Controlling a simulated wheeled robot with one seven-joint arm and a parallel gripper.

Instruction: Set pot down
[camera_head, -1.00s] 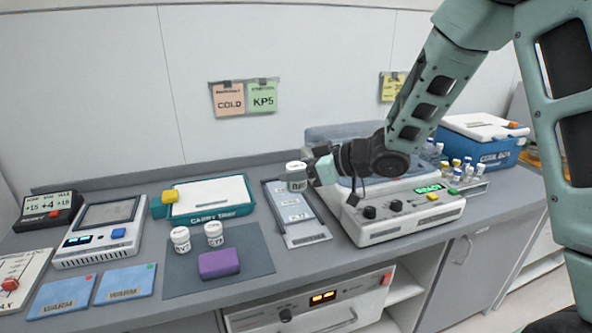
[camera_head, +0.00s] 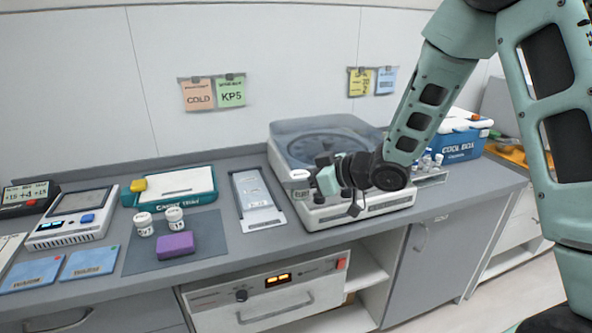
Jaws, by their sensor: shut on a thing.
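My gripper (camera_head: 313,178) is shut on a small white-lidded pot (camera_head: 299,176), seen from the side and partly covered by the fingers. The pot is held up in front of the left front part of the centrifuge (camera_head: 330,210), right of the metal slotted plate (camera_head: 257,205). Its exact height is hard to tell. Two similar white pots, a left one (camera_head: 144,226) and a right one (camera_head: 174,220), stand upright on the dark grey mat (camera_head: 205,243). A purple block (camera_head: 175,245) lies in front of them.
Blue WARM pads (camera_head: 90,262) and a screen device (camera_head: 75,225) are at left. Small vials (camera_head: 430,162) and the cool box (camera_head: 462,145) are at right.

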